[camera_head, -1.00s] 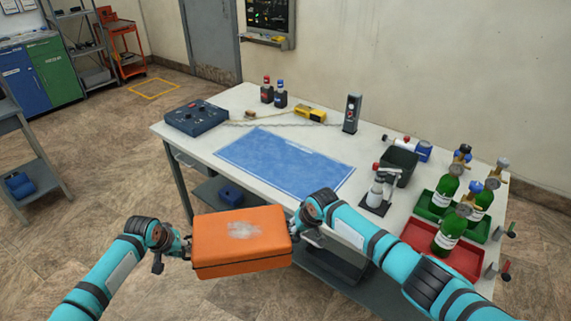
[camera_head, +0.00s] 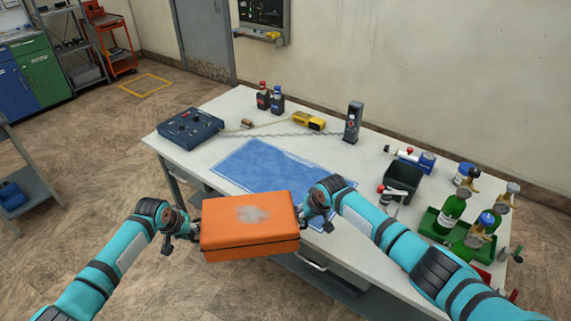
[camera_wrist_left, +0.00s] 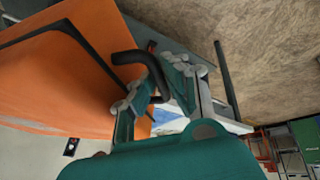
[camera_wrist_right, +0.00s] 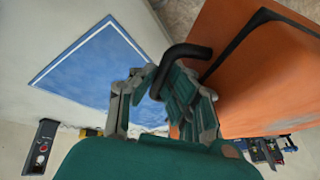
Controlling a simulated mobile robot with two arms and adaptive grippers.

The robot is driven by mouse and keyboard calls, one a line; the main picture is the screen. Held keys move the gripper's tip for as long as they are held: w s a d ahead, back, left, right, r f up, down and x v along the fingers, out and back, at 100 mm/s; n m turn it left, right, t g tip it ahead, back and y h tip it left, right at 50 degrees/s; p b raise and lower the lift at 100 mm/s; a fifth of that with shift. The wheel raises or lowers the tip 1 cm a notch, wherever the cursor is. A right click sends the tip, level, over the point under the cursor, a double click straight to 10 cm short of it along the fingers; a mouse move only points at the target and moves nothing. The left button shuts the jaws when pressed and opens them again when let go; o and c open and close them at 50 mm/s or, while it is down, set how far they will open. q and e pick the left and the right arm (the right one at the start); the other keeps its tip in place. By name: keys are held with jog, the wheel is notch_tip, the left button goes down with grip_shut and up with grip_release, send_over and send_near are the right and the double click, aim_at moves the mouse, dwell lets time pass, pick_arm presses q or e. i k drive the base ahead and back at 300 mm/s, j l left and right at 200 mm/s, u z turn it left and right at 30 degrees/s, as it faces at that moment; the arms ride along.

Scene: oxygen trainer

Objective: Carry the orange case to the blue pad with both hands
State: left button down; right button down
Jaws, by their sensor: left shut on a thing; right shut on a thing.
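The orange case (camera_head: 250,226) is held between my two grippers, roughly level, in front of and partly over the table's near edge. Its lid has a pale worn patch. My left gripper (camera_head: 193,229) is shut on a dark handle at the case's left end; the handle shows in the left wrist view (camera_wrist_left: 146,68). My right gripper (camera_head: 303,212) is shut on the handle at the right end, seen in the right wrist view (camera_wrist_right: 180,62). The blue pad (camera_head: 262,165) lies flat on the table just beyond the case, which hides its near part.
The white table (camera_head: 225,120) holds a dark blue control box (camera_head: 190,128) left of the pad and a grey upright device (camera_head: 352,122) behind it. A black bin (camera_head: 402,180) and green bottles (camera_head: 453,208) stand to the right. The pad's visible surface is clear.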

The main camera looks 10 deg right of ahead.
aim_at(281, 177)
jog(key=i+l, duration=0.35)
jog(key=i, duration=0.15)
jog(key=i+l, duration=0.4)
jog(key=i, duration=0.1)
